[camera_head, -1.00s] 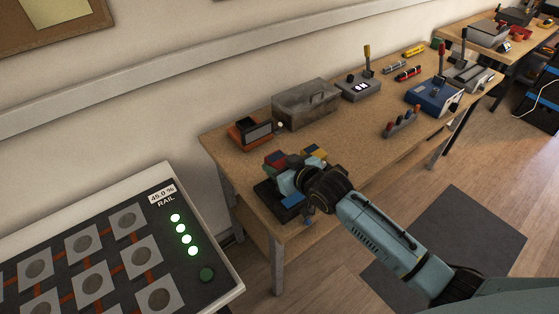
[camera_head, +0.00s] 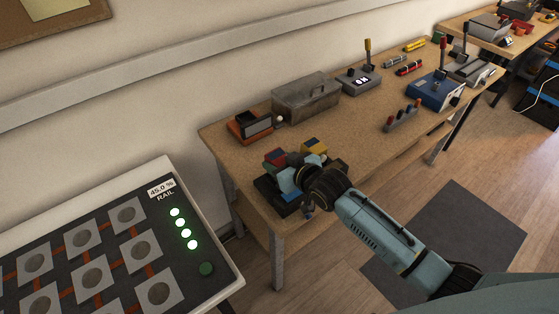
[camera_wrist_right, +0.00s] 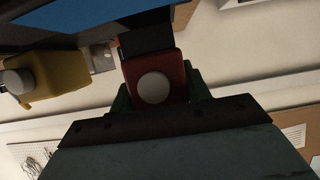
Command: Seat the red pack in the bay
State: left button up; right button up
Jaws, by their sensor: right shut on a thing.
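My right gripper (camera_head: 286,172) is shut on the red pack (camera_wrist_right: 152,78). In the right wrist view the pack shows a pale round disc and sits between the green fingers (camera_wrist_right: 157,98). A dark part lies right behind the pack; I cannot tell whether they touch. In the head view a red block (camera_head: 273,157) shows just beyond the gripper at the black unit (camera_head: 268,192) near the bench's left end. The gripper and wrist hide much of that unit, and I cannot make out the bay. My left gripper is not in view.
A yellow pack (camera_head: 316,147) stands close by the gripper, also in the wrist view (camera_wrist_right: 55,78). A blue pack (camera_head: 287,199) lies at the near side. An orange device (camera_head: 249,128) and a grey toolbox (camera_head: 305,100) stand behind. The bench middle (camera_head: 350,135) is mostly clear.

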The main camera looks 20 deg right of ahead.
jog(key=shift+p, duration=0.65)
dwell(1.1)
jog(key=shift+f+b, duration=0.8)
jog(key=shift+f, duration=0.6)
jog(key=o, duration=1.3)
jog(key=shift+f, duration=0.1)
jog(key=p+v, duration=0.2)
jog(key=v, duration=1.1)
jog(key=shift+s, duration=0.2)
